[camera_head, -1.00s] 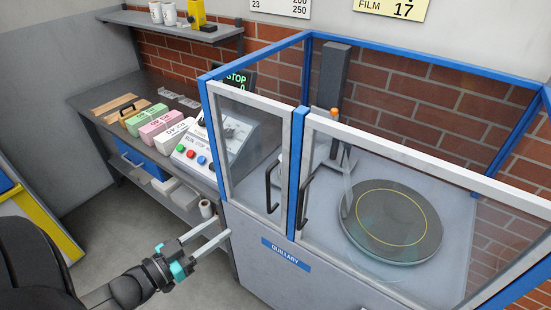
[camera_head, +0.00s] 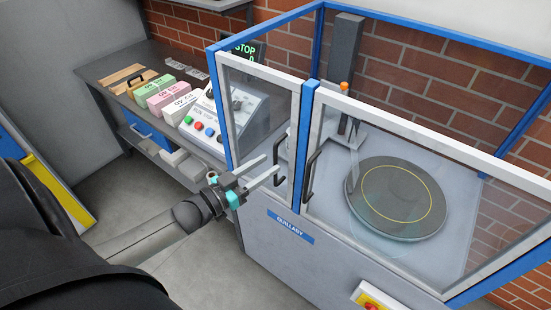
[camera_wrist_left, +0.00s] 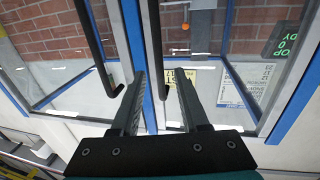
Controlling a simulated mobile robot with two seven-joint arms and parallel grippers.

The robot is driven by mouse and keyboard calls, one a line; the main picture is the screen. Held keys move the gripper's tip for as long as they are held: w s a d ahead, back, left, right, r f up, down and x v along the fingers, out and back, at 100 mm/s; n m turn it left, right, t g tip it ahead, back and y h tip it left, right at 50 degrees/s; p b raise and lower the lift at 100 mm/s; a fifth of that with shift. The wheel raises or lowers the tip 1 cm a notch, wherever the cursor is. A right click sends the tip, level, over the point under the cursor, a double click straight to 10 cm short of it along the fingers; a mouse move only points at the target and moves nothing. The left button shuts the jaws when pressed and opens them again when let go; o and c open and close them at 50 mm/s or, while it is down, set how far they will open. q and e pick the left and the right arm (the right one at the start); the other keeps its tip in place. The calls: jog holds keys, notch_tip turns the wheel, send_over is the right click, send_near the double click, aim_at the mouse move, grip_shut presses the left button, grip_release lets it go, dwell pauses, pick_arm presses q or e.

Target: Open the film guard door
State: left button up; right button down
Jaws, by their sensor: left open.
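The guarded machine has a clear left door panel (camera_head: 258,95) with a pale frame and a wider clear right panel (camera_head: 400,170), divided by a blue post (camera_head: 304,125). Which one is the film guard door is not labelled legibly. The left panel's black handle (camera_head: 276,152) shows also in the wrist view (camera_wrist_left: 153,45). The right panel's black handle (camera_head: 309,175) is beyond the post. My left gripper (camera_head: 283,153) is open in front of the left panel, its fingers (camera_wrist_left: 160,95) either side of its handle, not shut on it. Both panels look closed. My right gripper is not in view.
A turntable (camera_head: 400,198) stands inside the guard. A control console (camera_head: 225,110) and pink and green packs stand on the bench (camera_head: 110,65) at left. A yellow box with a red button (camera_head: 370,303) is on the machine's lower front. Floor (camera_head: 200,270) is free below my arm.

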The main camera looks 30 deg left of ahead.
pick_arm(q)
jog(key=shift+x, duration=2)
jog(key=shift+c, duration=0.2)
grip_shut()
